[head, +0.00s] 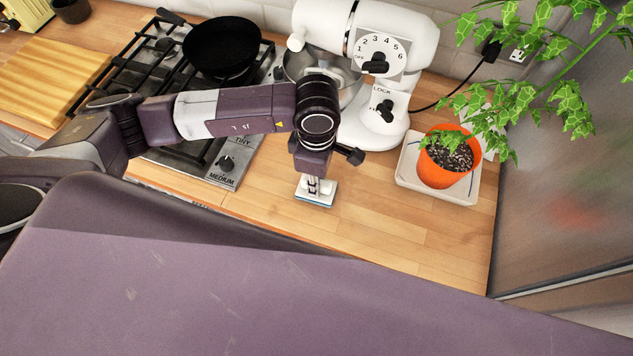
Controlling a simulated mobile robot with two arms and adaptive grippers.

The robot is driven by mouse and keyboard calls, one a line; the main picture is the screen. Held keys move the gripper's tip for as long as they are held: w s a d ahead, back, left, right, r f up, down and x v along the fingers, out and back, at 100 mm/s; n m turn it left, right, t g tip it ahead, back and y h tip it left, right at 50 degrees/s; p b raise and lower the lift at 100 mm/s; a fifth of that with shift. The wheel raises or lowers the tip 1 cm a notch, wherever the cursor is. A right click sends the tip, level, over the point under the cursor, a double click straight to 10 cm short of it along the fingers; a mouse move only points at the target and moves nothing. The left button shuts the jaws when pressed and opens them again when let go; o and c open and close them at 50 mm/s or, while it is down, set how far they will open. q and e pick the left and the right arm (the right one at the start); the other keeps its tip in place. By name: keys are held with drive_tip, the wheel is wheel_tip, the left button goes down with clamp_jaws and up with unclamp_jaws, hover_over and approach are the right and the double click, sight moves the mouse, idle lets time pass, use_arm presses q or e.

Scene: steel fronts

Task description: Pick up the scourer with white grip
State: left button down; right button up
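The scourer with white grip (303,194) lies on the wooden worktop, in front of the stand mixer. Its white upper part shows, with a thin blue edge below. My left gripper (319,186) points down onto it from above, with its fingertips at the white grip. The gripper and wrist hide part of the scourer, and at this size I cannot tell whether the fingers are closed on the grip. My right gripper is not in view.
A white stand mixer (393,47) with a steel bowl stands behind my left wrist. A gas hob (150,62) with a black pan (221,46) is to the left. An orange plant pot (437,180) on a white tray (410,158) is to the right. The worktop (400,230) between is clear.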

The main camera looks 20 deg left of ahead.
use_arm(q)
wheel_tip(320, 180, up, 19)
drive_tip(key=b, duration=0.5)
drive_tip(key=shift+r, duration=0.2)
drive_tip(key=c, duration=2.5)
unclamp_jaws()
clamp_jaws()
drive_tip(key=shift+f, duration=0.1)
